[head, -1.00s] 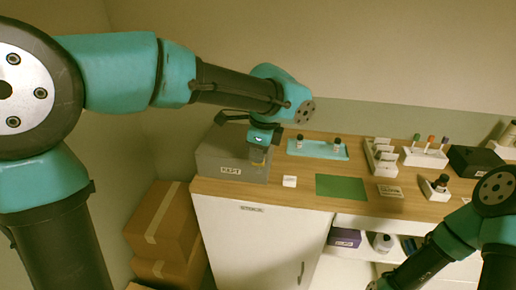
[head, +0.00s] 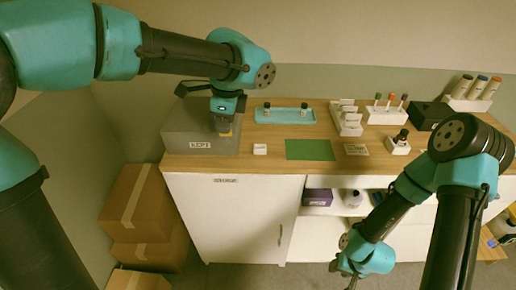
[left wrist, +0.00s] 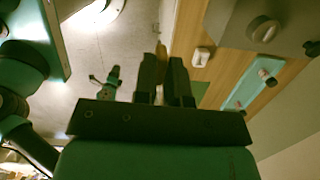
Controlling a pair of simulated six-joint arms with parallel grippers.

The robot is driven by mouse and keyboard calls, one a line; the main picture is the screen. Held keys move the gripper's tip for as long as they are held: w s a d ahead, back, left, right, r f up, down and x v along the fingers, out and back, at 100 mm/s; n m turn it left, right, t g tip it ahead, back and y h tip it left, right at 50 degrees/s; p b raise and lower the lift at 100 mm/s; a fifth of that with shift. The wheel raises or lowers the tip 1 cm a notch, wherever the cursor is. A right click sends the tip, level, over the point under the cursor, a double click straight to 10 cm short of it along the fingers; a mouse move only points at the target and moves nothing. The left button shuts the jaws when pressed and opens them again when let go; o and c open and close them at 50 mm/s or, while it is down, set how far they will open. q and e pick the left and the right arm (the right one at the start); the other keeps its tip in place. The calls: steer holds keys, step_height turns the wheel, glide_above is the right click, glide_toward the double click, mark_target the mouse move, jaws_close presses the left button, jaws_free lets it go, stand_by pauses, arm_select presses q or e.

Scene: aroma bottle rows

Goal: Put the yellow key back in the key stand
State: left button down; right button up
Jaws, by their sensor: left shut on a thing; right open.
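My left gripper (head: 225,131) points down in front of the grey box labelled KEPT (head: 200,128) in the head view. It is shut on a thin yellowish piece, the yellow key (left wrist: 160,80), mostly hidden between the dark fingers in the left wrist view. A small white block (head: 260,149), possibly the key stand, sits on the counter just right of the box. It also shows in the left wrist view (left wrist: 201,57), apart from the fingers. My right gripper (head: 345,271) is low in front of the cabinet, open and empty.
A turquoise tray (head: 285,121) with two small bottles lies behind a green mat (head: 310,150). White racks (head: 386,117), a bottle on a white block (head: 398,149) and a black box (head: 431,116) stand to the right. Cardboard boxes (head: 150,205) are stacked at lower left.

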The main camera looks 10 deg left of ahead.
arm_select(q)
steer(key=shift+w, duration=0.15)
stand_by(0.3)
steer(key=w+d+f, duration=0.2)
steer(key=w+d, duration=0.1)
steer(key=w, duration=0.3)
steer(key=w+d+f+n, duration=0.1)
steer(key=w+d+f, duration=0.2)
steer(key=w, duration=0.4)
steer(key=shift+d, duration=0.7)
steer(key=shift+f, duration=0.2)
steer(key=shift+f, duration=2.75)
steer(key=shift+f, duration=1.65)
steer(key=c, duration=1.1)
jaws_free()
steer(key=shift+r, duration=0.1)
